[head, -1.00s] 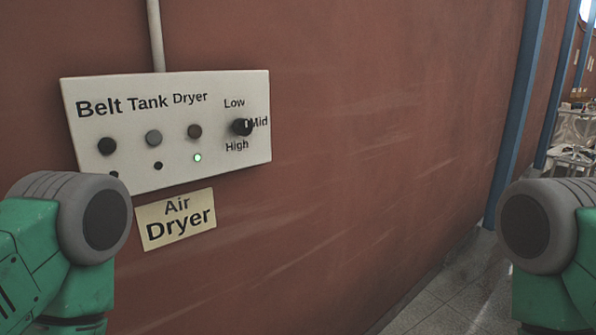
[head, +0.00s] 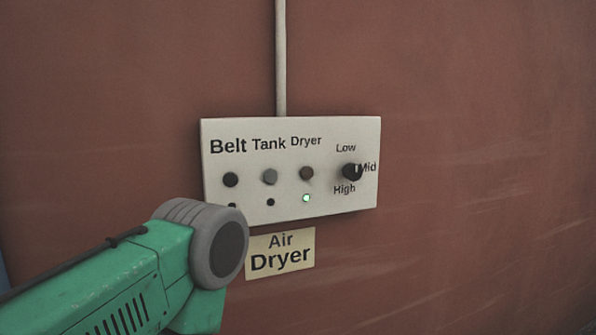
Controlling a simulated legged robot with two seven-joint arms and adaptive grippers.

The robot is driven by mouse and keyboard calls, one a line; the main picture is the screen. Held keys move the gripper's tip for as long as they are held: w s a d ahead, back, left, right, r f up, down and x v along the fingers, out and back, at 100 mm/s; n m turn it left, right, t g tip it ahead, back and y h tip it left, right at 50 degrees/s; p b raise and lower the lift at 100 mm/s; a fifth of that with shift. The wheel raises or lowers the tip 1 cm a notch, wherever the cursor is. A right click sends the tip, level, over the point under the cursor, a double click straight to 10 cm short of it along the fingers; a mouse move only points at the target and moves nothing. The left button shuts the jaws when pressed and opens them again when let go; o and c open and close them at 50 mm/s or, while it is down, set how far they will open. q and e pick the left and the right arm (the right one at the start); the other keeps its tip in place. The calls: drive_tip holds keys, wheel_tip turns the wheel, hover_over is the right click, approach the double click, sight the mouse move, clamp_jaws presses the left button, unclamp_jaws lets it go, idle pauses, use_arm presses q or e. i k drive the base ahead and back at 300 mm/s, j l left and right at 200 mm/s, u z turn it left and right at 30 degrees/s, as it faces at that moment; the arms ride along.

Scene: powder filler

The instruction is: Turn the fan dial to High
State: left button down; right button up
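The fan dial (head: 351,171) is a small black knob at the right end of a white control panel (head: 330,210). Low is printed above it, Mid to its right and High below it. A pale mark on the knob faces right, toward Mid. A green and grey link of my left arm comes in from the lower left and covers the panel's lower left corner. Neither gripper is in view, and nothing of mine is seen touching the dial.
Belt, Tank and Dryer buttons sit left of the dial; the light under the Dryer button (head: 306,173) glows green. A yellowish Air Dryer sign (head: 281,254) is below the panel. A pipe (head: 281,60) runs up the red wall (head: 480,120). The wall right of the panel is clear.

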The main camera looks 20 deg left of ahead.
sight(353, 173)
drive_tip(key=i+l+u, duration=0.5)
drive_tip(key=l, duration=0.2)
drive_tip(key=i+l+u, duration=0.25)
drive_tip(key=l, duration=0.15)
drive_tip(key=k+j, duration=0.05)
